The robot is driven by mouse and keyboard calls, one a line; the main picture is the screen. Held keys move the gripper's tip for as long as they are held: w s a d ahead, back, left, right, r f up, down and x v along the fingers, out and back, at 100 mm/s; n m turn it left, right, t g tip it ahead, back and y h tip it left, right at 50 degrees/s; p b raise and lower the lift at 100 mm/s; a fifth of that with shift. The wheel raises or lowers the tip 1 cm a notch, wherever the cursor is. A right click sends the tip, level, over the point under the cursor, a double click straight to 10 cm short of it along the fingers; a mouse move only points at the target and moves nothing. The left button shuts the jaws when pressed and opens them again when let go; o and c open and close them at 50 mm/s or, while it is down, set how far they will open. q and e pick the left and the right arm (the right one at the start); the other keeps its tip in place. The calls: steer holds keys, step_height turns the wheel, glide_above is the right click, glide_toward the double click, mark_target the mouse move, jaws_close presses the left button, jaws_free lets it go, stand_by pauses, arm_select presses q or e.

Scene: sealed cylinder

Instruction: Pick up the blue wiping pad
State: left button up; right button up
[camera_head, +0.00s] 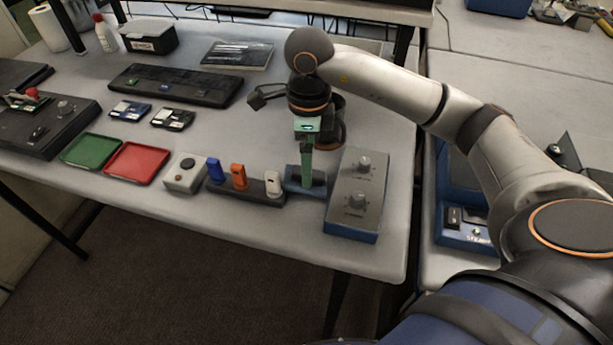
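My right arm comes in from the right, and its gripper (306,165) points straight down over the front right of the table. A dark blue-grey block (292,184), which may be the blue wiping pad, sits at the fingertips. The green fingers reach to it and overlap it in this view. I cannot tell whether they grip it, touch it or only stand in front of it. The finger gap is not visible from this side. The block appears to be at table level. My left gripper is not in view.
A grey control box (350,212) with two knobs stands close right of the gripper. A dark rack (244,208) with blue, orange and white pieces is close left. Further left are a button box (186,173), red tray (136,180) and green tray (90,165).

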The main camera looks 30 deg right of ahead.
steer(key=shift+a+f+p, duration=0.1)
steer(key=shift+f+p, duration=0.2)
steer(key=shift+f, duration=2.1)
steer(key=c, duration=1.2)
steer(key=shift+r, duration=0.1)
